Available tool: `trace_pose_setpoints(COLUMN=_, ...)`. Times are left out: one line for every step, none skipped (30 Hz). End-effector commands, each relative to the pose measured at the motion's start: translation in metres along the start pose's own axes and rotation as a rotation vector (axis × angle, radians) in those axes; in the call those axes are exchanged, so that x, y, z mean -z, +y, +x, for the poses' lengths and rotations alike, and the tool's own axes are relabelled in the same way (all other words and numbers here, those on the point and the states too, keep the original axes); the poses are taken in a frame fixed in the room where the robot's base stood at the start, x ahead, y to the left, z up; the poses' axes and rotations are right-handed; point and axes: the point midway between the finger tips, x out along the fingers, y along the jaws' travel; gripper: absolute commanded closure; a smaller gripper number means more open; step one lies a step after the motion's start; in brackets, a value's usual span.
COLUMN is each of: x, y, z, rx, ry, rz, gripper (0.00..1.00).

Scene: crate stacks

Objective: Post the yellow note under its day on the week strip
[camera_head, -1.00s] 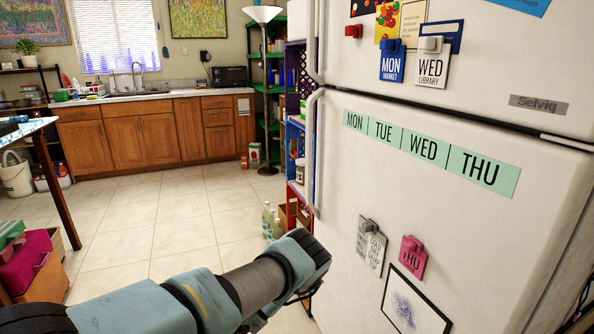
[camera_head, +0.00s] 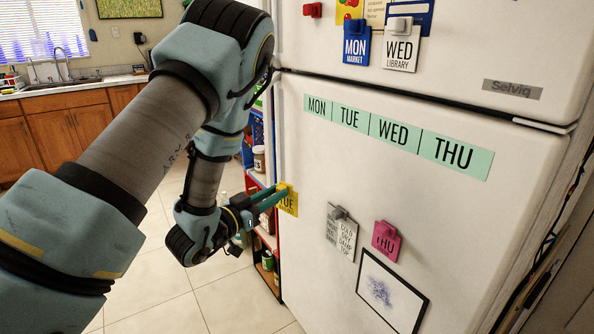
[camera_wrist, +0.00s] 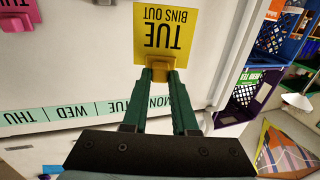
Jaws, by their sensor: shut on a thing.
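The yellow note (camera_head: 288,206) hangs at the left edge of the lower fridge door, below and left of the week strip (camera_head: 398,138). In the wrist view, upside down, the note (camera_wrist: 163,22) reads TUE, BINS OUT. My gripper (camera_head: 281,191) is shut on the note's yellow magnet, and its green fingers also show in the wrist view (camera_wrist: 160,80). I cannot tell whether the note touches the door. The mint-green strip reads MON, TUE, WED, THU from left to right, and it also shows in the wrist view (camera_wrist: 84,111).
The blue MON note (camera_head: 356,45) and white WED note (camera_head: 402,50) are on the upper door. Lower down are a grey-white note (camera_head: 342,234), the pink THU note (camera_head: 385,240) and a framed picture (camera_head: 392,290). The door just under the strip is bare. Shelves stand left of the fridge.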

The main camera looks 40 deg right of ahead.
Motion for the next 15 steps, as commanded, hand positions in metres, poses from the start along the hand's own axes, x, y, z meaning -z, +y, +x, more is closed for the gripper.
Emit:
trace_pose_setpoints(x=0.022, y=0.012, z=0.005, rx=-0.057, ry=0.009, rz=0.001, gripper=1.00)
trace_pose_setpoints(x=0.030, y=0.020, z=0.007, rx=-0.090, ry=0.009, rz=0.001, gripper=1.00)
trace_pose_setpoints(x=0.041, y=0.029, z=0.009, rx=-0.130, ry=0.007, rz=0.001, gripper=1.00)
trace_pose_setpoints(x=0.048, y=0.035, z=0.009, rx=-0.158, ry=0.007, rz=0.001, gripper=1.00)
trace_pose_setpoints(x=0.054, y=0.041, z=0.010, rx=-0.183, ry=0.004, rz=0.000, gripper=1.00)
trace_pose_setpoints(x=0.061, y=0.048, z=0.010, rx=-0.212, ry=0.004, rz=0.000, gripper=1.00)
trace_pose_setpoints(x=0.066, y=0.052, z=0.010, rx=-0.232, ry=0.003, rz=0.000, gripper=1.00)
trace_pose_setpoints(x=0.070, y=0.056, z=0.010, rx=-0.247, ry=0.001, rz=-0.001, gripper=1.00)
trace_pose_setpoints(x=0.074, y=0.060, z=0.010, rx=-0.265, ry=0.001, rz=-0.001, gripper=1.00)
trace_pose_setpoints(x=0.076, y=0.062, z=0.010, rx=-0.276, ry=0.000, rz=-0.002, gripper=1.00)
trace_pose_setpoints(x=0.078, y=0.064, z=0.010, rx=-0.284, ry=-0.001, rz=-0.002, gripper=1.00)
trace_pose_setpoints(x=0.079, y=0.066, z=0.011, rx=-0.291, ry=-0.002, rz=-0.002, gripper=1.00)
trace_pose_setpoints(x=0.080, y=0.067, z=0.011, rx=-0.294, ry=-0.003, rz=-0.003, gripper=1.00)
trace_pose_setpoints(x=0.081, y=0.068, z=0.012, rx=-0.297, ry=-0.004, rz=-0.003, gripper=1.00)
trace_pose_setpoints(x=0.081, y=0.069, z=0.013, rx=-0.298, ry=-0.004, rz=-0.004, gripper=1.00)
